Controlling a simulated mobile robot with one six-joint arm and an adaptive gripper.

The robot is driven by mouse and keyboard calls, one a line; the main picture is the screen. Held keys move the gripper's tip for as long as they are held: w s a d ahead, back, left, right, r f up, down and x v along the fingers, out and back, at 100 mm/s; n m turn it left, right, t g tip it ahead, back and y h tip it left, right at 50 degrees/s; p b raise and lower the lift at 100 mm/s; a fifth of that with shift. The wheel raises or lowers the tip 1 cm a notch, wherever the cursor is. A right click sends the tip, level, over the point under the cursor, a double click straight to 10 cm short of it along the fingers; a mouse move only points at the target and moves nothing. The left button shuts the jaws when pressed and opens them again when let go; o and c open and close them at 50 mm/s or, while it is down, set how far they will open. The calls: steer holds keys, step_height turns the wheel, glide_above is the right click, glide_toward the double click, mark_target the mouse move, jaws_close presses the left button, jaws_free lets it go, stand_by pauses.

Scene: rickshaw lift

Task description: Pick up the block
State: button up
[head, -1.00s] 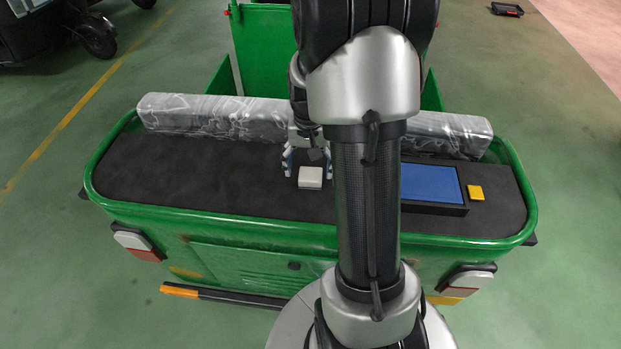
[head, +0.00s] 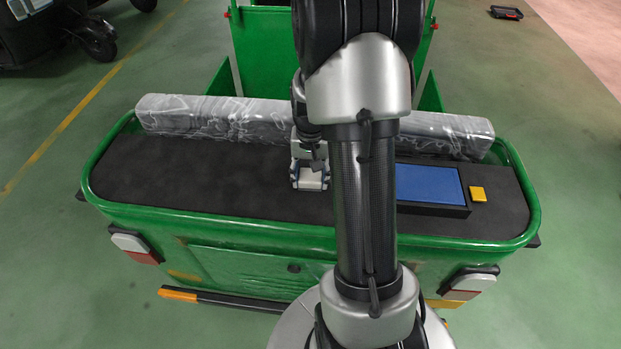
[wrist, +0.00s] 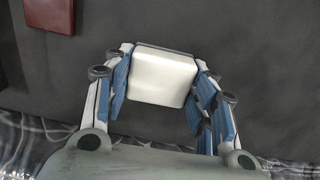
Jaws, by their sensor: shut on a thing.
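A small white block (head: 311,182) is at the black bed of the green rickshaw, near the middle. My gripper (head: 310,184) points down over it with one finger on each side, shut on it. In the wrist view the block (wrist: 163,77) sits between the blue-padded fingers, its pale top face showing. I cannot tell whether the block touches the bed or is slightly above it. My arm hides the part of the bed just right of the gripper in the head view.
A blue-floored black tray (head: 430,185) and a yellow block (head: 478,194) lie to the right. A grey patterned roll (head: 215,117) runs along the back. A dark red thing (wrist: 47,14) shows in the wrist view. The left of the bed (head: 190,175) is clear.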

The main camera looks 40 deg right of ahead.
mark_target(310, 175)
steer(key=c, duration=0.4)
steer(key=shift+r, duration=0.1)
step_height(310, 175, up, 20)
steer(key=p, duration=0.4)
steer(key=shift+p, duration=0.4)
steer(key=o, duration=0.6)
steer(key=c, duration=0.4)
